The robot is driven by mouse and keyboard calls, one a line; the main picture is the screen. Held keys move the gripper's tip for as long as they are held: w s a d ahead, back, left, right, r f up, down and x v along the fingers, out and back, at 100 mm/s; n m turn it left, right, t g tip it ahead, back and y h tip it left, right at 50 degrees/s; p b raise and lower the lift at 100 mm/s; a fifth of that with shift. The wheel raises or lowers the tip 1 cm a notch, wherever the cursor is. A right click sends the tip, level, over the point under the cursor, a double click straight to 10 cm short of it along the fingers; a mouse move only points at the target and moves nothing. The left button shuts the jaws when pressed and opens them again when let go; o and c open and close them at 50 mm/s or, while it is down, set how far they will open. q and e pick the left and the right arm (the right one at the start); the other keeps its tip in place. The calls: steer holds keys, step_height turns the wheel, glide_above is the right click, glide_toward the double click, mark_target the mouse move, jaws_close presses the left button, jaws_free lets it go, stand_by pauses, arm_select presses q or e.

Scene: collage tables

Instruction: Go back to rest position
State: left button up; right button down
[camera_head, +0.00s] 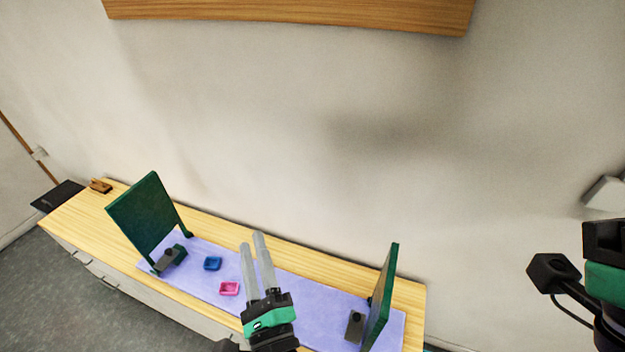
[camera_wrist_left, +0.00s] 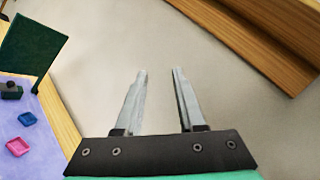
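My left gripper (camera_head: 252,240) shows in the head view, in front of the table, with its two grey fingers pointing up the picture. In the left wrist view its fingers (camera_wrist_left: 160,73) are spread apart with nothing between them, and the pale wall lies beyond. Part of my right arm (camera_head: 605,280) shows at the right edge of the head view. The fingers of my right gripper are not visible.
A wooden table (camera_head: 90,225) carries a purple mat (camera_head: 300,290), a blue dish (camera_head: 212,263) and a pink dish (camera_head: 229,288). Green upright panels stand at the left (camera_head: 147,215) and right (camera_head: 383,300). A wooden shelf (camera_head: 290,12) hangs above. Bare wall lies between.

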arm_select(q)
steer(key=a+r+n+t+y, duration=0.1)
steer(key=a+r+n+y, duration=0.1)
steer(key=a+r+n, duration=0.65)
steer(key=a+r+n+y, duration=0.2)
steer(key=a+r+n, duration=0.3)
steer(key=r, duration=0.7)
steer(key=s+a+r+n+t+h, duration=0.25)
steer(key=s+r+n, duration=0.3)
steer(key=r, duration=0.45)
steer(key=s+d+r+n+t+h, duration=0.2)
steer(key=s+d+r+t+h, duration=0.3)
steer(key=d+h, duration=0.4)
step_height(320, 180, up, 12)
steer(key=a+h+p, duration=0.1)
steer(key=p, duration=1.2)
steer(key=shift+s, duration=0.35)
steer(key=shift+a+f+g, duration=0.1)
steer(key=shift+f+g, duration=0.05)
steer(key=shift+g, duration=0.1)
